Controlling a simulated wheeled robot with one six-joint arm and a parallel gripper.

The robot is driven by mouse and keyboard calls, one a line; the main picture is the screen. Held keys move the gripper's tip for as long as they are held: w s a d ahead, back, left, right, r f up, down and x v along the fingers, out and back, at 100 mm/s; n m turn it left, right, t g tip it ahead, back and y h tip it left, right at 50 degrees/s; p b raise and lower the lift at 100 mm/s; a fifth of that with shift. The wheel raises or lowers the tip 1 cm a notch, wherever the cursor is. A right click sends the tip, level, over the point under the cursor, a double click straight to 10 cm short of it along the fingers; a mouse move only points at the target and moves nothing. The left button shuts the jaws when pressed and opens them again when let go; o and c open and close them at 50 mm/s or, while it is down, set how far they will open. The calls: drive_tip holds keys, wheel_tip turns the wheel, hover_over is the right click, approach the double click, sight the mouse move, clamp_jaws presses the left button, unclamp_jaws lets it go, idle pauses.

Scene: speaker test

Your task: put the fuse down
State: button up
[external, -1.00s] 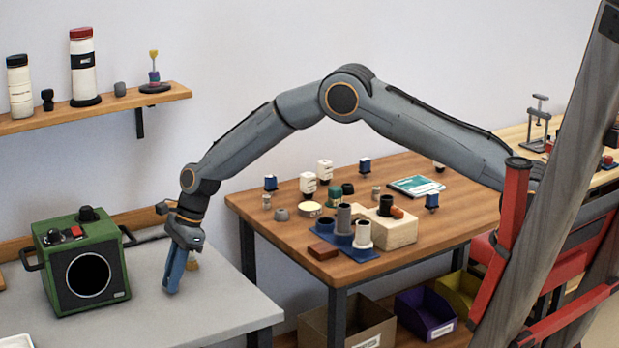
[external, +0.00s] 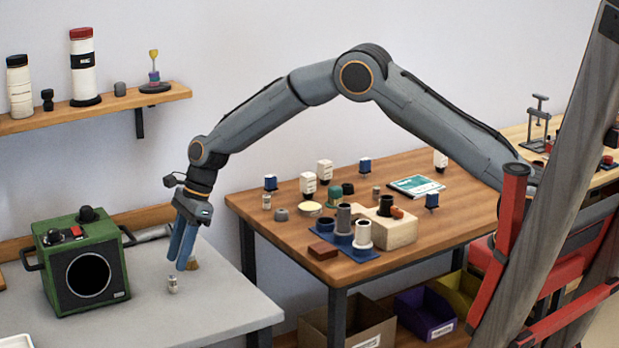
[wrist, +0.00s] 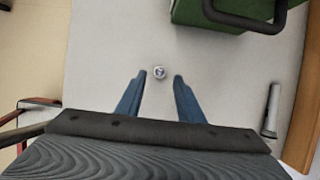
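The fuse (external: 172,284), a small pale cylinder with metallic bands, stands upright on the grey worktop (external: 225,305), to the right of the green speaker box (external: 112,282). In the wrist view the fuse (wrist: 159,73) is seen end-on, between the lines of the two blue fingertips and touching neither. My gripper (external: 180,264) is above the fuse, pointing down, with its fingers apart and nothing between them. The speaker box also shows at the top of the wrist view (wrist: 235,40).
A grey torch-like tube (wrist: 272,112) lies near the back edge. The front of the worktop is clear. A wooden table (external: 285,235) with many small parts stands to the right.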

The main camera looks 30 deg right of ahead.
drive_tip(key=v, duration=0.5)
drive_tip(key=shift+d+r+b, duration=0.1)
drive_tip(key=shift+r+b, duration=0.1)
drive_tip(key=shift+b, duration=0.15)
